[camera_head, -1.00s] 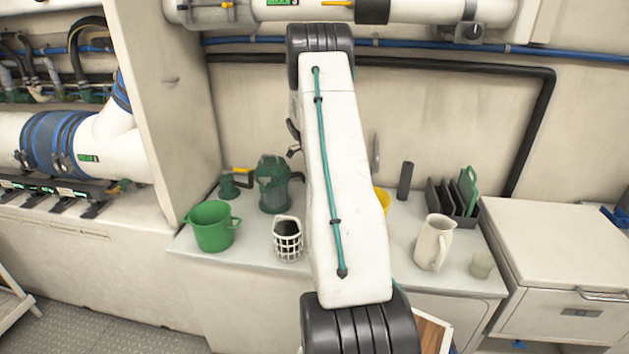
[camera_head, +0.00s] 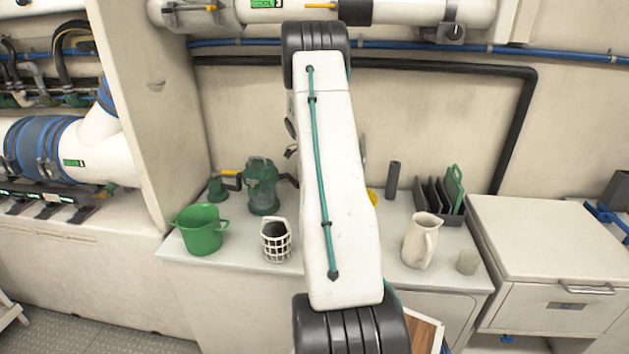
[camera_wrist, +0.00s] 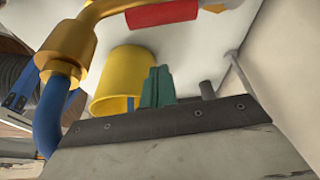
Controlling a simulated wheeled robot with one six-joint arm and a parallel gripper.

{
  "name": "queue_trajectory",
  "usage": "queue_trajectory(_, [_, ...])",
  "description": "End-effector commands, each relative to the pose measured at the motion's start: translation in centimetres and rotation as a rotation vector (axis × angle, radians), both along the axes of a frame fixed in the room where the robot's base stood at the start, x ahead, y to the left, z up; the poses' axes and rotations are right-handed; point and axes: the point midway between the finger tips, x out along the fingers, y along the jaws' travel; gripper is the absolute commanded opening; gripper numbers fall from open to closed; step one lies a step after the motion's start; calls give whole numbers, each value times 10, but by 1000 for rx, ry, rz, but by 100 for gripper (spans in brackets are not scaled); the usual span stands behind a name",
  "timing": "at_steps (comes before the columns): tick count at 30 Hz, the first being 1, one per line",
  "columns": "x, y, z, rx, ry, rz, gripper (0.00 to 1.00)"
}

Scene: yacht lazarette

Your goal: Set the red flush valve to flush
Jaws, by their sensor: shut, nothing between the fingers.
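A blue hose (camera_wrist: 50,115) runs down from the brass fitting. The top of this red valve is cut off by the frame, so I cannot read its setting. My gripper (camera_wrist: 157,72) shows as green fingers closed together above its dark mounting plate. It is empty and appears below the red handle in the picture, apart from it. In the head view my arm hides the gripper and the red valve.
A yellow bucket (camera_wrist: 120,80) stands behind my fingers. The counter (camera_head: 230,268) holds a green pot (camera_head: 202,232), a green lantern-like canister (camera_head: 262,185), a white basket (camera_head: 276,240), a cream jug (camera_head: 420,240) and a dark rack (camera_head: 437,195). White pipework (camera_head: 400,12) runs above.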

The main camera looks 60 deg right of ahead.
Motion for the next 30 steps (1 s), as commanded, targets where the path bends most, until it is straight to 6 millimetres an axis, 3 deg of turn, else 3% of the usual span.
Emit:
queue_trajectory(1, [9,2,17,-7,-6,4,0])
queue_trajectory(6, [23,10,53,-6,-5,8,0])
queue_trajectory(12, [34,14,82,-5,-5,7,0])
queue_trajectory(18, [37,16,91,-3,-3,7,0])
queue_trajectory(30, [36,15,92,-2,-2,5,0])
